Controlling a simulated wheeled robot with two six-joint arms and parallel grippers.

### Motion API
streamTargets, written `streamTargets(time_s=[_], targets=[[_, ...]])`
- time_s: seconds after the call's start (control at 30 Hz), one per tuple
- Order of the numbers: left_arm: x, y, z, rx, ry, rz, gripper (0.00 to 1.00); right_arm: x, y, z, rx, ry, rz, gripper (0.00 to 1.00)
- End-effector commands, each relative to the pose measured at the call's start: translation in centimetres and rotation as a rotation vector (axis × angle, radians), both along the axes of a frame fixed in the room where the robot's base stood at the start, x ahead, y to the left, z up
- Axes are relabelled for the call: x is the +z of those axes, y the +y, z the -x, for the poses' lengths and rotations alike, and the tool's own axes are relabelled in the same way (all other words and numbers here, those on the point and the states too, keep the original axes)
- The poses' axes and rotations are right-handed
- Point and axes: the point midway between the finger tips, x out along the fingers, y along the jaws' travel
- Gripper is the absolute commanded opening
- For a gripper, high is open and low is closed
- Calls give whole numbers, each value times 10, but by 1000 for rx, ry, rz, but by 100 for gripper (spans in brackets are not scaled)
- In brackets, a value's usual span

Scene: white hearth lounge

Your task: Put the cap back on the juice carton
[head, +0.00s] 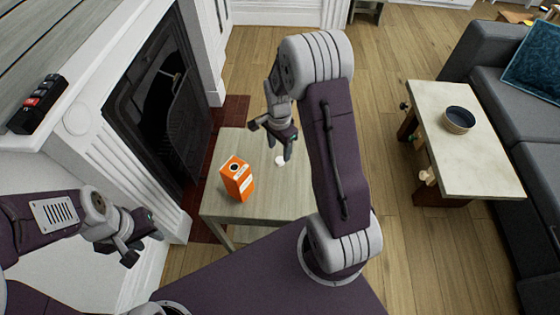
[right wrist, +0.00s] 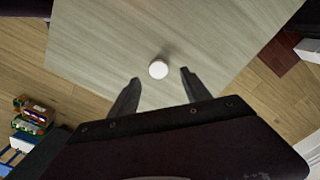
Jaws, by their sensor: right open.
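The orange juice carton (head: 237,178) stands upright on the low wooden table, with a dark round opening on its top. The small white cap (head: 280,160) lies on the table to the right of the carton. My right gripper (head: 279,148) is open and points down above the cap. In the right wrist view the cap (right wrist: 158,69) shows between the two fingertips, with bare table around it. My left gripper (head: 143,248) is open and empty, off to the left of the table, away from the carton.
The low table (head: 276,205) is otherwise bare. A fireplace (head: 160,100) with a white surround stands close on the left. A side table (head: 475,160) with a dark bowl (head: 458,119) and a grey sofa (head: 500,92) are on the right.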

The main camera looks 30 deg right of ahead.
Motion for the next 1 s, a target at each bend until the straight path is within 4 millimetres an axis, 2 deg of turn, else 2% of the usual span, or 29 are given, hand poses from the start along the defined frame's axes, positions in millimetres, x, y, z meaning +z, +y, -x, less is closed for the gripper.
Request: streamTargets(time_s=[0.13, 0.3, 0.43, 0.83, 1.0], targets=[[-1, 0, 0, 0, 0, 0, 36, -4, 0, 1, 0, 1, -1, 56], [-6, 0, 0, 0, 0, 0, 36, -33, -3, 3, -1, 3, 0, 56], [-8, 0, 0, 0, 0, 0, 36, -48, -2, 2, 0, 2, -1, 56], [-8, 0, 0, 0, 0, 0, 36, -51, -2, 2, 0, 0, 0, 56], [-8, 0, 0, 0, 0, 0, 36, -51, -2, 2, 0, 0, 0, 9]])
